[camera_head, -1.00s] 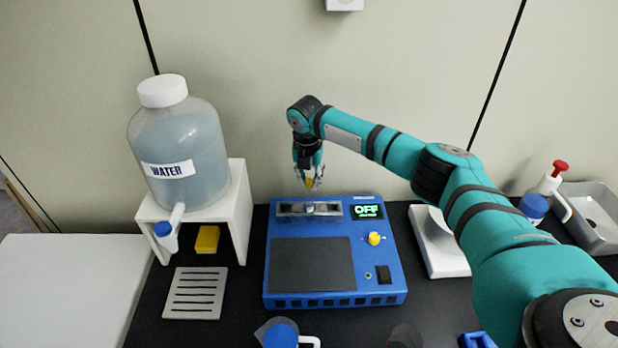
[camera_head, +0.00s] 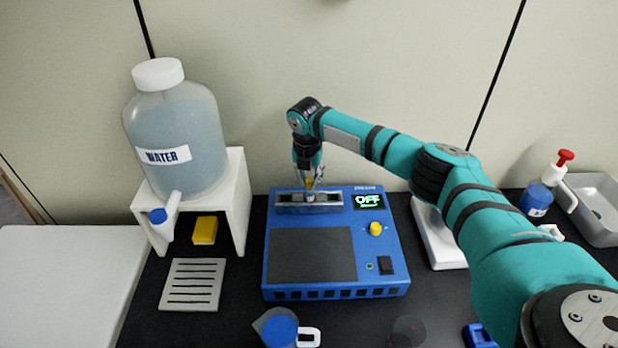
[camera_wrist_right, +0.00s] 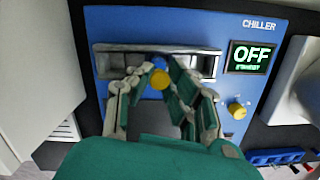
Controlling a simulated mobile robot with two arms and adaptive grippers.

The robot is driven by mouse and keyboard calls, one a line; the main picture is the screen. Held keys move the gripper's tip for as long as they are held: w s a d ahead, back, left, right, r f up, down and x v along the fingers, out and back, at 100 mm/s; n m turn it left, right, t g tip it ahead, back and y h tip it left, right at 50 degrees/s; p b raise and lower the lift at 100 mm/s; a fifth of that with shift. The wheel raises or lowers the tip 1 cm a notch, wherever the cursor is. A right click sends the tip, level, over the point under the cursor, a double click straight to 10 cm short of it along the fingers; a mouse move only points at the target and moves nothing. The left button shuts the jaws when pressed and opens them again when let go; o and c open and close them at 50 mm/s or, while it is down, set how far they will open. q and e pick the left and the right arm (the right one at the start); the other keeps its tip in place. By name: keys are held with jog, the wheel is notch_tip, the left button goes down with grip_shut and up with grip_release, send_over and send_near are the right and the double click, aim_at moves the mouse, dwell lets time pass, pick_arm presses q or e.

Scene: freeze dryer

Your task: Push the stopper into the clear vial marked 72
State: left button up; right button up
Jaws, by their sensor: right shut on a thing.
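My right gripper (camera_head: 310,188) points down over the metal holder (camera_head: 331,198) at the back of the blue chiller (camera_head: 276,253). Its fingers are closed around a small yellow piece, likely the stopper (camera_wrist_right: 160,79), which also shows between the fingertips in the head view (camera_head: 309,183). A small bluish-grey thing, probably the vial top (camera_head: 309,197), shows just under the fingertips in the holder. I cannot tell whether the yellow piece touches it. Fingers hide most of it, and no mark 72 can be read. My left gripper is out of view.
The chiller display (camera_head: 368,201) reads OFF, with a yellow knob (camera_head: 376,229) below it. A water bottle (camera_head: 178,140) on a white stand (camera_head: 239,200) is at the left. A jug (camera_head: 279,329) stands in front. A white device (camera_head: 438,238) is close on the right.

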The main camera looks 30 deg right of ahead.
jog(key=shift+f+p, duration=0.1)
jog(key=shift+p, duration=0.4)
dwell(0.6)
jog(key=shift+f, duration=0.5)
dwell(0.7)
jog(key=o, duration=1.3)
jog(key=shift+o, duration=0.2)
jog(key=shift+r, duration=0.15)
jog(key=shift+r+p, duration=2.2)
jog(key=shift+r, duration=0.2)
